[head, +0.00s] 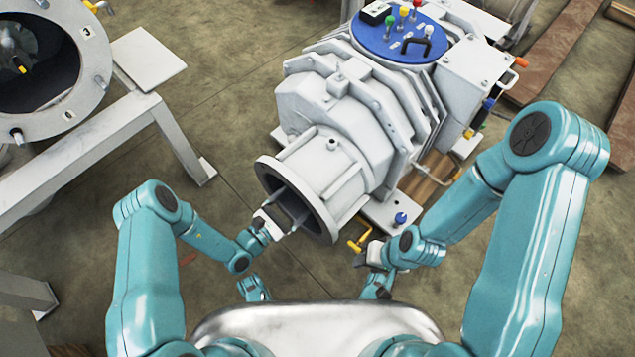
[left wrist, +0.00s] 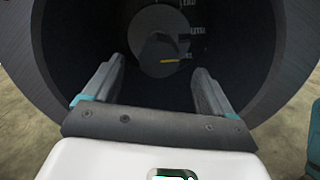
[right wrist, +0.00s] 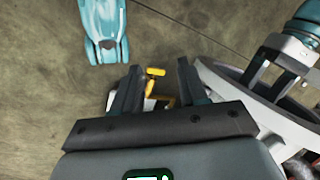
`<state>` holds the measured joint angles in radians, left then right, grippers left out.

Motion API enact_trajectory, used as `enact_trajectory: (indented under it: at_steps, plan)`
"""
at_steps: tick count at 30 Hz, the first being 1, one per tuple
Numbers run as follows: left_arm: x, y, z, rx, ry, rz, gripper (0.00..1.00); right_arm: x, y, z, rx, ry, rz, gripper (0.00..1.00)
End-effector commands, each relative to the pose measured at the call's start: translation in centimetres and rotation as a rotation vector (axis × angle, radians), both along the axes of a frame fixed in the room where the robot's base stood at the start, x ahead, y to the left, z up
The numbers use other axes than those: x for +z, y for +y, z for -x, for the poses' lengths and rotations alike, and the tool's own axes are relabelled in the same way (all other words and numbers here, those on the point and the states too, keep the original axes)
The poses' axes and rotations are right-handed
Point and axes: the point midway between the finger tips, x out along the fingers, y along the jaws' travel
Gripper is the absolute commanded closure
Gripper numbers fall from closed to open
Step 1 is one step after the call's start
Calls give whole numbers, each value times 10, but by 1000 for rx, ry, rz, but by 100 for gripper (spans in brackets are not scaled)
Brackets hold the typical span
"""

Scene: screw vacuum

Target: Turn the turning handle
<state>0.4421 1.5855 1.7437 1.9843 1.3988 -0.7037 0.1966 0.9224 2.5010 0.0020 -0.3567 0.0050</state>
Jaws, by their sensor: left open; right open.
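A small yellow handle (head: 360,240) sits low beside the round flange of the white vacuum pump (head: 335,100). My right gripper (head: 362,260) is open just below it in the head view. In the right wrist view the yellow handle (right wrist: 154,72) shows between the open fingers (right wrist: 157,66), beyond them; no contact is visible. My left gripper (head: 290,208) is open, with its fingers at the mouth of the pump's round opening. In the left wrist view the open fingers (left wrist: 157,85) point at a dark round shaft end (left wrist: 158,40) with a yellow mark inside the opening.
A blue disc with coloured knobs (head: 398,32) tops the pump. A blue knob (head: 401,218) is on its base plate. At the left stands a grey stand (head: 95,150) with another open round housing (head: 98,55). Brown boards (head: 540,70) lie at upper right.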

Motion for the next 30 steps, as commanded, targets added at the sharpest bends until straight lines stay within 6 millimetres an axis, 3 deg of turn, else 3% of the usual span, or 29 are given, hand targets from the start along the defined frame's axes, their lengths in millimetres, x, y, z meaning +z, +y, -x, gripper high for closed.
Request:
enact_trajectory:
  at_steps: [6,12,24,25,29,30]
  plan:
    - [-4,-38,-37,-6,-5,-1,15,-19,-3,-4,-12,-9,3,57]
    - [-2,-59,-61,-5,-3,-1,15,-29,-5,-11,-16,-32,7,57]
    - [0,-68,-70,-2,0,0,15,-30,-5,-15,-17,-44,10,57]
    - [0,-68,-69,-2,0,0,18,-30,-5,-15,-17,-44,10,57]
    - [0,-68,-69,-2,0,1,60,-30,-5,-14,-18,-43,9,57]
    - [0,-68,-69,-2,1,0,66,-30,-5,-14,-18,-43,9,57]
